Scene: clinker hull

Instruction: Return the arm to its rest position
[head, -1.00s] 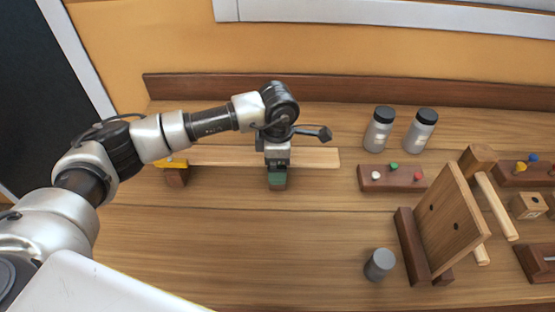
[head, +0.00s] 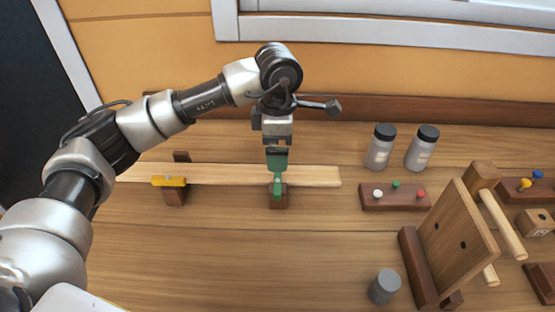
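My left arm reaches in from the left, and its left gripper (head: 278,142) points down just above a green clamp (head: 278,175). The clamp sits at the wooden plank (head: 230,174), over a dark support block (head: 279,201). The fingertips are small and dark here, so I cannot tell whether they are open or shut, or whether they touch the clamp's top. My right gripper is not in view.
A yellow piece (head: 169,181) lies at the plank's left part. Two black-capped jars (head: 381,147) stand behind a peg block (head: 395,197). A wooden stand (head: 456,243) and a grey cylinder (head: 384,287) are at the right.

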